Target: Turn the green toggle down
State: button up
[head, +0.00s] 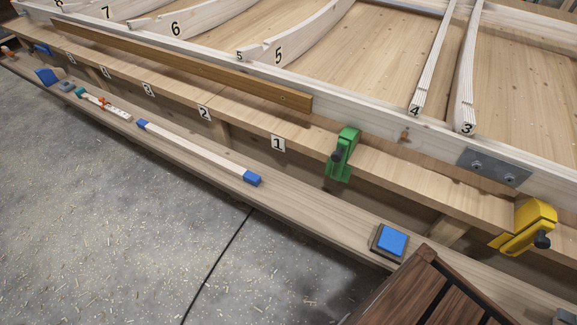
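The green toggle (346,152) looks like a green clamp with a dark knob. It is mounted on the front edge of the wooden bench, right of the label 1, in the head view. Its green body stands mostly upright, its top leaning slightly right and rising above the edge. The dark knob is on its left side, near mid-height. My gripper is not in view.
A yellow clamp (530,226) is on the same edge at the right. A blue square pad (391,241) and a blue-ended stick (195,152) lie on the lower shelf. A dark slatted wooden piece (420,295) stands in front. Concrete floor (120,230) is open at left.

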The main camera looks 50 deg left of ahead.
aim_at(338, 156)
jog(key=u, duration=1.6)
